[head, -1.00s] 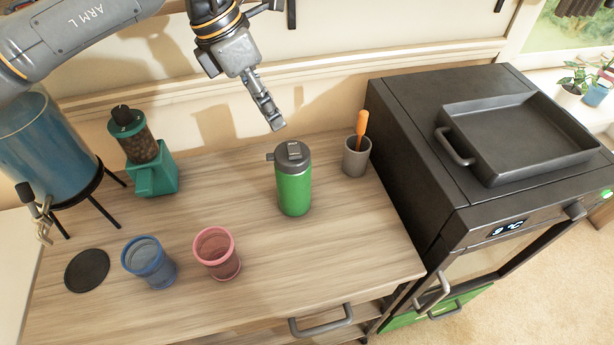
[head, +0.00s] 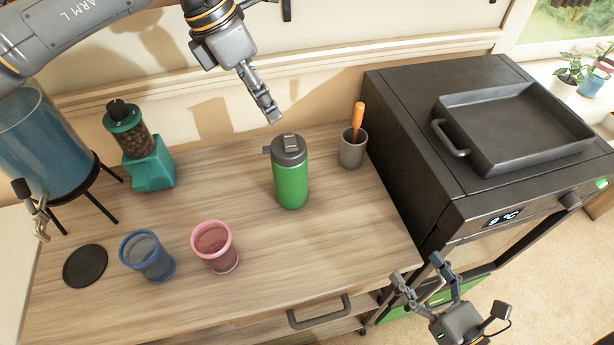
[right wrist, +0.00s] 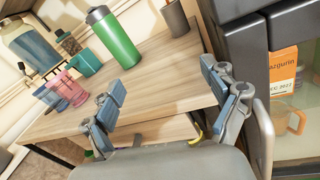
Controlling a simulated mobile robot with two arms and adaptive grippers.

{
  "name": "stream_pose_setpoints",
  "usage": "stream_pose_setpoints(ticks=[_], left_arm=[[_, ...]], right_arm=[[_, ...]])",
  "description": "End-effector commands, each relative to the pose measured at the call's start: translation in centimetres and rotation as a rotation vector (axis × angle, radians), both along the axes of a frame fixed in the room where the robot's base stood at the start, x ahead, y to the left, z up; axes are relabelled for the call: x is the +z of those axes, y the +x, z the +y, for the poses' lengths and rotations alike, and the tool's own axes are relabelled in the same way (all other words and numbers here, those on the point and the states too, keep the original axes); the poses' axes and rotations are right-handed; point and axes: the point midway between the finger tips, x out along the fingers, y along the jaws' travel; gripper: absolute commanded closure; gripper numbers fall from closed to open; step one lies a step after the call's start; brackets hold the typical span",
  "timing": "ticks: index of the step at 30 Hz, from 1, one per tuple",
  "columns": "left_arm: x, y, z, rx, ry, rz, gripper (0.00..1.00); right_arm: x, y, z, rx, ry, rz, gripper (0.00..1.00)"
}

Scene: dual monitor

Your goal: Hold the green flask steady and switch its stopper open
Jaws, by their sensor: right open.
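The green flask (head: 291,184) stands upright on the wooden counter, with a dark grey stopper (head: 288,148) on top. The flask also shows in the right wrist view (right wrist: 119,42). My left gripper (head: 272,116) hangs just above and behind the stopper, apart from it; its fingers look close together, but I cannot tell whether they are fully shut. My right gripper (head: 422,277) is in front of the counter's right front corner, open and empty, well short of the flask. In the right wrist view its spread fingers (right wrist: 165,103) point toward the counter.
A grey cup (head: 352,152) with an orange-handled tool stands right of the flask. Pink (head: 214,247) and blue (head: 147,257) cups stand at front left. A dark oven (head: 430,130) with a tray (head: 510,145) bounds the right side. Counter in front of the flask is clear.

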Motion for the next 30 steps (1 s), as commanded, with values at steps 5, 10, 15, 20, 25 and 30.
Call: stream_pose_setpoints(ticks=[5,10,15,20,25,30], left_arm=[[0.0,0.0,0.0,0.000,0.000,0.000,0.62],[0.0,0.0,0.0,0.000,0.000,0.000,0.62],[0.0,0.0,0.0,0.000,0.000,0.000,0.62],[0.0,0.0,0.0,0.000,0.000,0.000,0.62],[0.0,0.0,0.0,0.000,0.000,0.000,0.62],[0.0,0.0,0.0,0.000,0.000,0.000,0.62]], right_arm=[[2.6,4.2,4.7,0.114,0.065,-0.121,0.14],[2.6,8.5,8.9,0.273,0.067,-0.156,0.14],[2.9,13.3,13.6,0.458,0.024,-0.173,0.14],[3.4,16.9,16.9,0.597,-0.052,-0.166,0.14],[3.6,19.3,18.7,0.678,-0.120,-0.149,0.14],[3.6,20.4,19.5,0.705,-0.150,-0.138,0.14]])
